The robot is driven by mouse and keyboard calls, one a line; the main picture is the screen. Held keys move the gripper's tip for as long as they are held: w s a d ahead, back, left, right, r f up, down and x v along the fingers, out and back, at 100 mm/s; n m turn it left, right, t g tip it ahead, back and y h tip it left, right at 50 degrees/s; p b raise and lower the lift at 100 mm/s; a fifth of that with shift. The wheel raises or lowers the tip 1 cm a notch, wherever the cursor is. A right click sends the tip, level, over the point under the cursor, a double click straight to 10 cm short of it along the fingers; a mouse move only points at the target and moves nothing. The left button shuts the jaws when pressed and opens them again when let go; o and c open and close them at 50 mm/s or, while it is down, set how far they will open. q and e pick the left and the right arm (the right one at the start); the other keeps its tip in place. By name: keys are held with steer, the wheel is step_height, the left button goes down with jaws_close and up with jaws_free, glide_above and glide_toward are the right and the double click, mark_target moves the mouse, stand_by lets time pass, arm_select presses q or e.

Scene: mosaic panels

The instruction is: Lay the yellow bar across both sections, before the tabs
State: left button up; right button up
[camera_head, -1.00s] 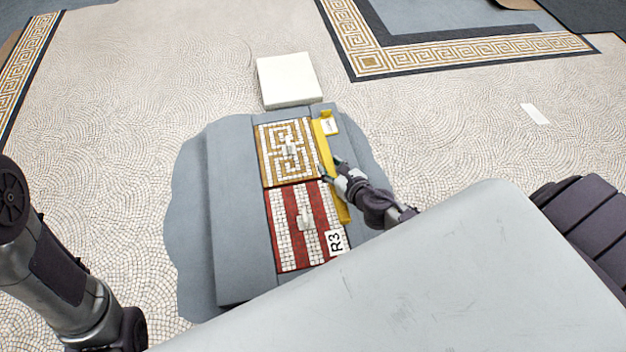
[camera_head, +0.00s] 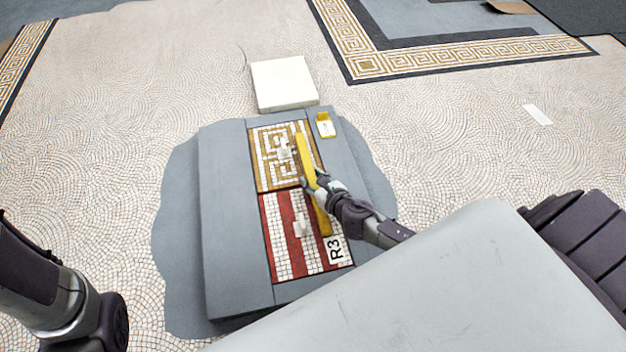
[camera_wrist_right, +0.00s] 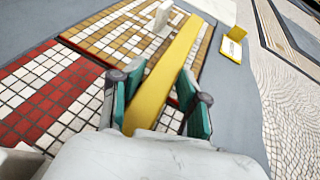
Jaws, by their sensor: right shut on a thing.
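The yellow bar (camera_head: 306,165) is held in my right gripper (camera_head: 313,186), which is shut on it. The bar runs lengthwise over the right part of both mosaic sections. In the right wrist view the bar (camera_wrist_right: 166,72) lies between the two fingers (camera_wrist_right: 160,98). Whether it touches the tiles I cannot tell. The upper section (camera_head: 268,178) has a gold and white key pattern, with a white tab (camera_head: 285,153) in its middle. The lower section (camera_head: 285,262) has red and white stripes and a white tab (camera_head: 301,225). The bar is right of both tabs. My left gripper is out of view.
The sections lie on a grey raised slab (camera_head: 232,230). A small yellow holder with a white label (camera_head: 325,125) stands at the upper right. A white block (camera_head: 284,84) sits beyond the slab.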

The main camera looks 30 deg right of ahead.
steer(key=shift+f, duration=0.35)
steer(key=o, duration=1.3)
